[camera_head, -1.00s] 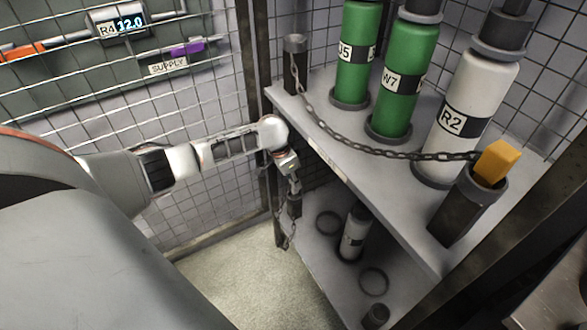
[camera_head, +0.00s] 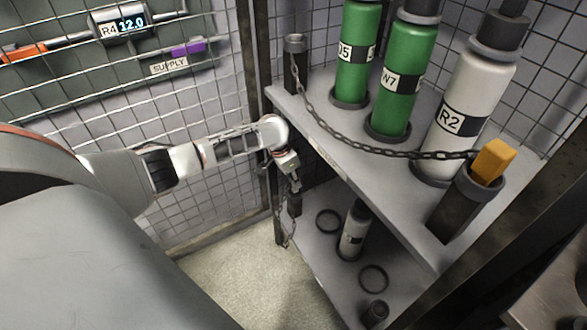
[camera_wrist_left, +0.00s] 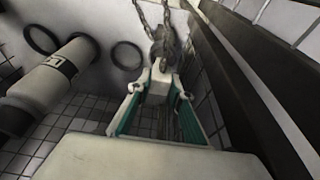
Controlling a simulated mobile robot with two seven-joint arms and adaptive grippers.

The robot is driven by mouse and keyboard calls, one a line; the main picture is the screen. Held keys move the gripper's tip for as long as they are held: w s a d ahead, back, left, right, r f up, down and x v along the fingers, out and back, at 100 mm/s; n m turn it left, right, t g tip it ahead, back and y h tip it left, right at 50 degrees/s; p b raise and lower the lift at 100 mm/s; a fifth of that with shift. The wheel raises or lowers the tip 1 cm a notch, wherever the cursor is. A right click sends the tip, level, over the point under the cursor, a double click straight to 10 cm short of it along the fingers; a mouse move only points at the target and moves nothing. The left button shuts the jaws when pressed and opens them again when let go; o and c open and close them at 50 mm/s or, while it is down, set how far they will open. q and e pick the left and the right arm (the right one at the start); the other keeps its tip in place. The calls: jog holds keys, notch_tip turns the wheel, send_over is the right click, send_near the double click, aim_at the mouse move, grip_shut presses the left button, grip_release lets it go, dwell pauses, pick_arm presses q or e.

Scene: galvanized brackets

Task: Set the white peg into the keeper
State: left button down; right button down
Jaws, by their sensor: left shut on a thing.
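My left gripper (camera_head: 293,180) is at the left front corner of the rack, below the upper shelf's edge. It is shut on the small pale peg (camera_wrist_left: 160,80), which shows between the fingertips in the left wrist view. A chain (camera_wrist_left: 168,22) shows just beyond the peg; in the head view it hangs in a loop beside the rack's corner post. A dark tubular holder (camera_head: 295,206) stands just below the gripper. A dark open keeper (camera_head: 375,313) stands at the lower shelf's near end, well apart from the peg. My right gripper is not in view.
The lower shelf (camera_head: 325,262) carries a white cylinder (camera_head: 353,232) and two empty rings. The upper shelf (camera_head: 330,150) above holds several cylinders, with a chain across them and an orange peg (camera_head: 493,162) in a dark keeper. A mesh wall stands behind my arm.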

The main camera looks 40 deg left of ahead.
pick_arm(q)
jog(key=shift+f, duration=0.2)
dwell(0.4)
